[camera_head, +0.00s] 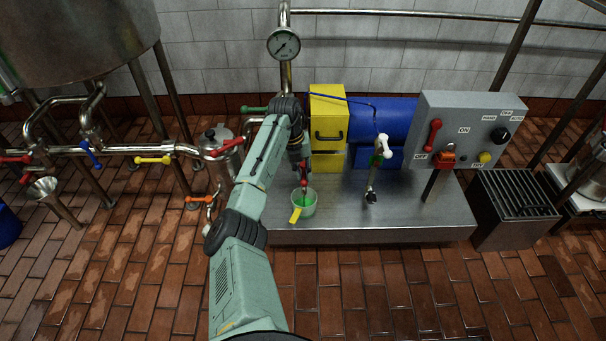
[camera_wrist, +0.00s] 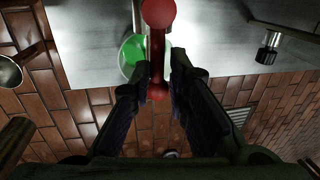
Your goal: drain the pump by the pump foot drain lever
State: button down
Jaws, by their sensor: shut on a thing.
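A red lever (camera_head: 304,180) stands at the front left of the pump's metal base (camera_head: 400,236). In the wrist view the red lever (camera_wrist: 157,48) runs between my two fingers, with a round knob at its top end. My gripper (camera_wrist: 158,76) is shut on the lever's shaft. In the head view my gripper (camera_head: 299,158) reaches down to it, and my forearm hides part of the surroundings. A pale cup (camera_head: 308,208) with green inside sits below the lever; its green bowl (camera_wrist: 129,58) shows behind the lever in the wrist view. The pump has a yellow housing (camera_head: 328,112) and blue body (camera_head: 388,115).
Steel pipes with coloured levers (camera_head: 153,160) and a lidded pot (camera_head: 218,150) are left of my arm. The front floor is clear.

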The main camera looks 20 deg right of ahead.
jog(key=shift+w+a, duration=0.2)
dwell(0.4)
jog(key=c, duration=1.7)
grip_release()
jog(key=shift+a, duration=0.1)
jog(key=shift+o, duration=0.2)
jog(key=shift+s, duration=0.1)
jog(key=shift+r, duration=0.15)
notch_tip(320, 180, up, 12)
jog(key=a, duration=0.2)
jog(key=shift+w+f, duration=0.25)
jog(key=shift+w, duration=0.15)
